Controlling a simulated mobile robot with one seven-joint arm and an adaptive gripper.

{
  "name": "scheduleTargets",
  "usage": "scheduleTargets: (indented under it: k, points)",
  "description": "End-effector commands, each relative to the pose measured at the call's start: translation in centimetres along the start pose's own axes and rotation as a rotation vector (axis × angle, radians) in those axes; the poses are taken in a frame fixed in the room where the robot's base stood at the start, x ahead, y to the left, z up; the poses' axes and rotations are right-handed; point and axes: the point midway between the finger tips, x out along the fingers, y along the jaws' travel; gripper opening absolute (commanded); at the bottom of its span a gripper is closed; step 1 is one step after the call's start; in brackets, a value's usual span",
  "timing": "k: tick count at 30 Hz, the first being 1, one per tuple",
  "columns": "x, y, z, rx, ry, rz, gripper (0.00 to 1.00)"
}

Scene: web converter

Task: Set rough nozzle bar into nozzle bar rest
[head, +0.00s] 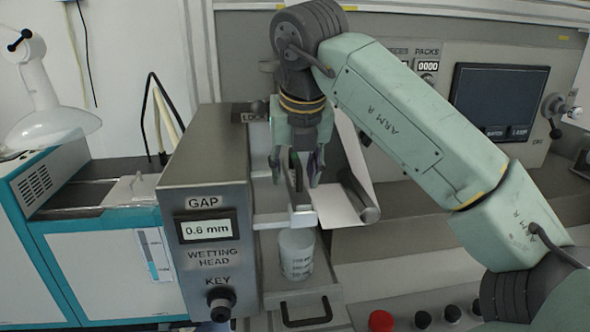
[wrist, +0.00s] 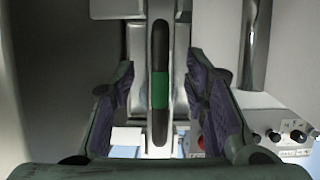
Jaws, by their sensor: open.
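A dark bar with a green band (wrist: 160,88) stands out in the middle of the wrist view, against a pale metal bracket; it looks like a nozzle bar, but I cannot tell whether it is the rough one. My gripper (wrist: 161,95) is open, with a purple-padded finger on each side of the bar and a visible gap to both. In the head view my gripper (head: 296,178) points down into the wetting head, just right of the gap display box. The bar is mostly hidden there by the fingers. I cannot make out the nozzle bar rest for certain.
The grey wetting head box (head: 207,155) reads 0.6 mm and stands close left of my gripper. A translucent measuring cup (head: 297,255) is below, above a handled drawer (head: 306,311). A white sheet and roller (head: 368,212) lie close right. Buttons line the front edge.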

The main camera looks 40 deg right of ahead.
Motion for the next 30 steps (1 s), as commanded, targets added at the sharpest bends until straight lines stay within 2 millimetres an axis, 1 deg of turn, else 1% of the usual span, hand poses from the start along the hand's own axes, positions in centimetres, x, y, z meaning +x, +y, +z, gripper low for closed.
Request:
scheduleTargets:
  k: [5, 9, 15, 30]
  points:
    - [-2.6, -0.1, 0.2, 0.001, -0.003, -0.002, 0.41]
    - [-5.0, 0.0, 0.2, 0.001, -0.002, -0.002, 0.41]
    - [-7.0, 0.0, 0.1, 0.000, -0.001, -0.001, 0.41]
    - [-7.2, 0.0, 0.0, 0.000, -0.001, -0.001, 0.41]
